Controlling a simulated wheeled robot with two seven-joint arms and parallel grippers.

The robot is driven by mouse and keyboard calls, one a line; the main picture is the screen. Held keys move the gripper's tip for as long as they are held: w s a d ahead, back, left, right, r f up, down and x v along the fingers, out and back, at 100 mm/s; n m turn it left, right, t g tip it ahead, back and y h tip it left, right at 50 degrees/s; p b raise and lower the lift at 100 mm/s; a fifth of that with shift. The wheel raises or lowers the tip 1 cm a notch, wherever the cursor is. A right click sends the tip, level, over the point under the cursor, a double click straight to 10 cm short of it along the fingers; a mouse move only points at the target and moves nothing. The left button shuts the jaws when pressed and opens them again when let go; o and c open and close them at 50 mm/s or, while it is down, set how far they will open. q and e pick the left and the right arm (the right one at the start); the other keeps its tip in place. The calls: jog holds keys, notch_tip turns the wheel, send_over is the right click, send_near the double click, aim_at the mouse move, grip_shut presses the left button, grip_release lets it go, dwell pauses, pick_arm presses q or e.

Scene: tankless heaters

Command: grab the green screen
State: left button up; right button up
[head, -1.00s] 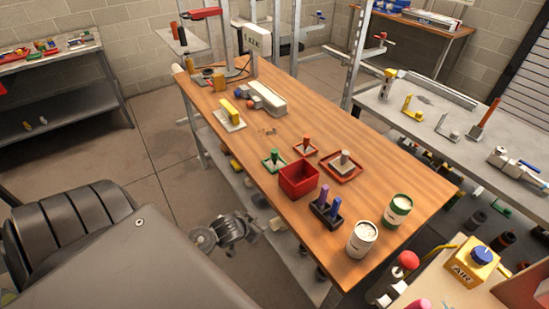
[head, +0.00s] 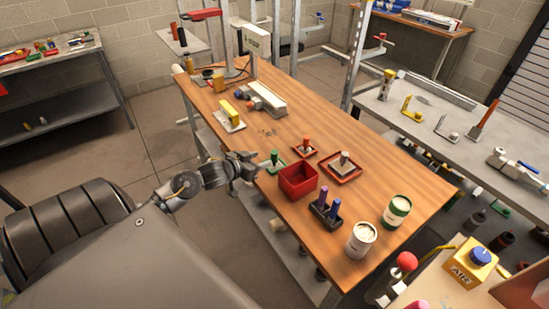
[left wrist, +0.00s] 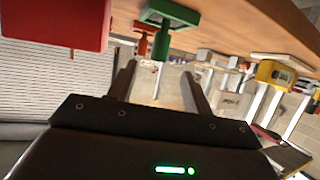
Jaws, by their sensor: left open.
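The green screen (head: 274,158), a small flat square with an upright green handle, sits near the left edge of the wooden table. In the left wrist view, which appears upside down, its green plate (left wrist: 170,14) is at the top and its handle points down. My left gripper (head: 256,166) is open and empty at the table edge, just left of the green screen. My right gripper is not in view.
A red box (head: 298,181) stands close beside the green screen. Red-based screens (head: 307,148) are behind it to the right. A block with purple and blue handles (head: 325,210) and two cans (head: 361,240) stand nearer the front. A yellow-handled tool (head: 230,114) is farther back.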

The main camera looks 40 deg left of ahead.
aim_at(272, 155)
pick_arm(q)
jog(key=x, duration=0.5)
jog(key=shift+w+f+p, duration=0.2)
jog(key=shift+w+p, duration=0.1)
jog(key=shift+p, duration=0.05)
jog(key=shift+w+f+p, duration=0.1)
jog(key=shift+w+p, duration=0.25)
jog(key=shift+w, duration=0.1)
jog(key=p+x, duration=0.1)
jog(key=x, duration=0.3)
jog(key=shift+d+f, duration=0.1)
jog(key=shift+f, duration=0.15)
grip_shut()
